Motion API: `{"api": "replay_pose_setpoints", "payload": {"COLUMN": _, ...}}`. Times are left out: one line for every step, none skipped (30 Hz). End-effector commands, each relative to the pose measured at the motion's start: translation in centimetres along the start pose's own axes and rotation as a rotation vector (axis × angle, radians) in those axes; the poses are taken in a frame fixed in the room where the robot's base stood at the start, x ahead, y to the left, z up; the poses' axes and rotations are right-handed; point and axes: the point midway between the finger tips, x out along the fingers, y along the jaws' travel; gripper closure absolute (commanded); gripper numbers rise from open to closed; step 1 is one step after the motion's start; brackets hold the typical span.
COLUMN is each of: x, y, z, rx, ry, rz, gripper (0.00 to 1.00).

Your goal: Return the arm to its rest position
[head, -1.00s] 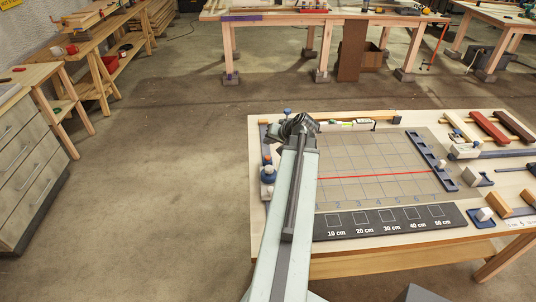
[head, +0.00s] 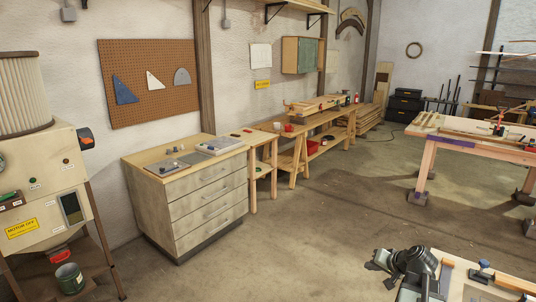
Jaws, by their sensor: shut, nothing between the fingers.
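My gripper (head: 379,262) is a dark, blocky shape at the lower right of the head view, at the end of my arm. It is shut and holds nothing. It shows beside the left corner of the light wooden worktable (head: 452,262), and I cannot tell its height over the floor. Most of my arm lies below the picture's edge.
A drawer cabinet (head: 205,205) stands at the left wall, with low wooden benches (head: 330,128) beyond it. A machine with a ribbed filter (head: 25,95) is at the far left. Another wooden table (head: 470,150) stands at the right. The floor (head: 310,235) between is clear.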

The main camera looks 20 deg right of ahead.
Motion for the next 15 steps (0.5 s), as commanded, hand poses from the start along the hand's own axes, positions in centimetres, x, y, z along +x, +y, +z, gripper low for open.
{"api": "replay_pose_setpoints", "payload": {"x": 2.1, "y": -4.2, "z": 1.7, "rx": -0.062, "ry": -0.047, "rz": -0.027, "gripper": 1.0}}
{"api": "replay_pose_setpoints", "payload": {"x": 3.1, "y": -6.5, "z": 2.8, "rx": -0.098, "ry": -0.075, "rz": -0.037, "gripper": 1.0}}
{"api": "replay_pose_setpoints", "payload": {"x": 4.4, "y": -9.4, "z": 4.4, "rx": -0.146, "ry": -0.114, "rz": -0.052, "gripper": 1.0}}
{"api": "replay_pose_setpoints", "payload": {"x": 5.3, "y": -11.5, "z": 5.7, "rx": -0.182, "ry": -0.144, "rz": -0.06, "gripper": 1.0}}
{"api": "replay_pose_setpoints", "payload": {"x": 6.1, "y": -13.5, "z": 7.2, "rx": -0.218, "ry": -0.176, "rz": -0.068, "gripper": 1.0}}
{"api": "replay_pose_setpoints", "payload": {"x": 7.0, "y": -16.2, "z": 9.3, "rx": -0.268, "ry": -0.219, "rz": -0.076, "gripper": 1.0}}
{"api": "replay_pose_setpoints", "payload": {"x": 7.6, "y": -18.2, "z": 11.0, "rx": -0.307, "ry": -0.253, "rz": -0.08, "gripper": 1.0}}
{"api": "replay_pose_setpoints", "payload": {"x": 8.1, "y": -20.1, "z": 12.8, "rx": -0.345, "ry": -0.287, "rz": -0.084, "gripper": 1.0}}
{"api": "replay_pose_setpoints", "payload": {"x": 8.6, "y": -22.4, "z": 15.2, "rx": -0.398, "ry": -0.332, "rz": -0.085, "gripper": 1.0}}
{"api": "replay_pose_setpoints", "payload": {"x": 8.9, "y": -23.9, "z": 17.0, "rx": -0.436, "ry": -0.365, "rz": -0.082, "gripper": 1.0}}
{"api": "replay_pose_setpoints", "payload": {"x": 9.0, "y": -25.3, "z": 18.8, "rx": -0.473, "ry": -0.398, "rz": -0.078, "gripper": 1.0}}
{"api": "replay_pose_setpoints", "payload": {"x": 9.1, "y": -27.0, "z": 21.2, "rx": -0.523, "ry": -0.441, "rz": -0.069, "gripper": 1.0}}
{"api": "replay_pose_setpoints", "payload": {"x": 9.1, "y": -28.0, "z": 23.0, "rx": -0.56, "ry": -0.473, "rz": -0.059, "gripper": 1.0}}
{"api": "replay_pose_setpoints", "payload": {"x": 9.0, "y": -28.9, "z": 24.6, "rx": -0.594, "ry": -0.502, "rz": -0.047, "gripper": 1.0}}
{"api": "replay_pose_setpoints", "payload": {"x": 8.8, "y": -29.8, "z": 26.6, "rx": -0.636, "ry": -0.539, "rz": -0.027, "gripper": 1.0}}
